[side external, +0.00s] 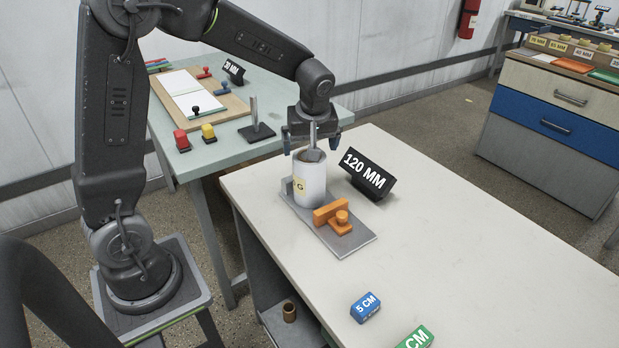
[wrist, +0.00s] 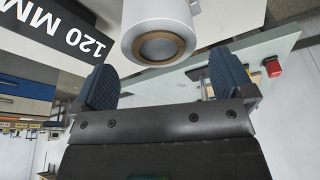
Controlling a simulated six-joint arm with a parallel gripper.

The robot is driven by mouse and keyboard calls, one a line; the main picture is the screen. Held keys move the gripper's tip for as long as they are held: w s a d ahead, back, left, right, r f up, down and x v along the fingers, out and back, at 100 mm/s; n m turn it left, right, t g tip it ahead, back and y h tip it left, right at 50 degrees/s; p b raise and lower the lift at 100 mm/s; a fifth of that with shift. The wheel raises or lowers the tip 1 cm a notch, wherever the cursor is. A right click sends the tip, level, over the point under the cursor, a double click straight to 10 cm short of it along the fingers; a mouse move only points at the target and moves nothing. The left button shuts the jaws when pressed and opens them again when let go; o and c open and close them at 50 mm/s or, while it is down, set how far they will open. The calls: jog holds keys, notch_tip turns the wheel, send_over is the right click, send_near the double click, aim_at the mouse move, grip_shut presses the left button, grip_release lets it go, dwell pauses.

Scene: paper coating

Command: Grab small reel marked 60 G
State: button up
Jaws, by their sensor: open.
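A white reel (side external: 309,182) with a brown core stands upright on a grey metal base plate (side external: 352,240) on the near table. A yellow label on its side shows a "G"; the rest of the label is too unclear to read. A metal post rises from the reel's top. My gripper (side external: 313,141) is open and empty above the reel, with its fingers to either side of the post. In the wrist view the reel (wrist: 158,16) shows end-on, just beyond and between the open blue fingers of my gripper (wrist: 162,68).
An orange clamp (side external: 338,216) sits on the plate before the reel. A black "120 MM" sign (side external: 367,174) stands close to its right. Blue (side external: 365,307) and green (side external: 415,338) blocks lie near the front. The table's right side is clear.

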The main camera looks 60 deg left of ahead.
aim_at(309, 177)
jog(key=x, duration=0.6)
jog(key=shift+d, duration=0.2)
jog(key=shift+f, duration=0.15)
jog(key=c, duration=0.9)
